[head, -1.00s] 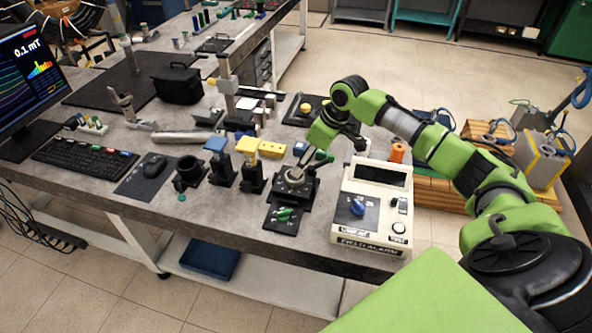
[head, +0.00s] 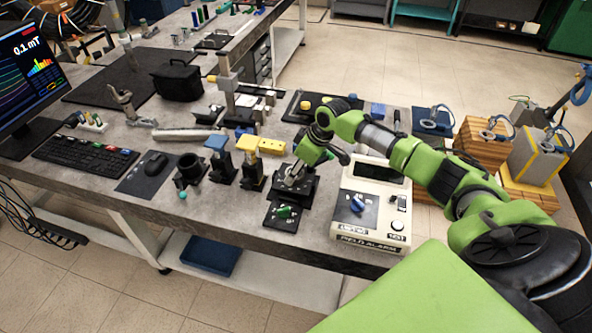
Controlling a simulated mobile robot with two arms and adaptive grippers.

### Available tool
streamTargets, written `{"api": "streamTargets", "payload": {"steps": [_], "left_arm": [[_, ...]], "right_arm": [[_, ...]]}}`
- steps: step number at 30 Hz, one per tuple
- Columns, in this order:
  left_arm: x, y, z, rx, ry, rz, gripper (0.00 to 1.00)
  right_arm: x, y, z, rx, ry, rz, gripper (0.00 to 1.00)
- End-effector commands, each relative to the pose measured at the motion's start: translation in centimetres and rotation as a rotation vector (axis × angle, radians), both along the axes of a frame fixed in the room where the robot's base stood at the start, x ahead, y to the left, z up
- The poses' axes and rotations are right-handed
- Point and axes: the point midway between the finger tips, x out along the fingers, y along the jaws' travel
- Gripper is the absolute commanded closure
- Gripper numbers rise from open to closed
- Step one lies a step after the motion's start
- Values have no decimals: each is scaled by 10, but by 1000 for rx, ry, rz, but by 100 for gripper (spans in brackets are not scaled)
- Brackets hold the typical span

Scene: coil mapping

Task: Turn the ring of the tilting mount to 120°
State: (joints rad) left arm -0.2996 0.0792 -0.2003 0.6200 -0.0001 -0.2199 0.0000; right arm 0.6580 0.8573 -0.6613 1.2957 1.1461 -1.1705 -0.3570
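The tilting mount (head: 300,195) is a small black stand near the table's front edge, left of the field alarm box. Its grey ring (head: 293,181) is on top, partly covered by my gripper. A black plate with green parts (head: 283,213) lies in front of it. My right gripper (head: 294,172) points down at the ring, with its fingertips at or just above it. I cannot tell whether the fingers grip the ring, and no angle marks can be read. My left gripper is not in view.
A yellow block (head: 272,146) lies behind. A monitor (head: 30,80) at the left reads 0.1 mT.

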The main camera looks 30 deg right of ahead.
Motion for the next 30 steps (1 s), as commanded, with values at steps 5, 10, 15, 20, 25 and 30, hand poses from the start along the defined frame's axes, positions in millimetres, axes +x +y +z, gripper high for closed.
{"api": "streamTargets", "payload": {"steps": [5, 10, 15, 20, 25, 30], "left_arm": [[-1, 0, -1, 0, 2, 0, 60], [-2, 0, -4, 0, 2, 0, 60], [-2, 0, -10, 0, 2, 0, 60], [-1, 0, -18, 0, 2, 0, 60], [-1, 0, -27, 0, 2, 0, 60], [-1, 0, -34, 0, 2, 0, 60]], "right_arm": [[0, 0, 0, 0, 0, 4, 80], [1, 0, -1, 0, -1, 48, 79], [1, -1, -2, 2, -1, 142, 79], [2, -1, -2, 2, -1, 255, 79], [2, -1, -2, 2, -1, 366, 79], [2, -1, -1, 1, -1, 454, 79]]}}
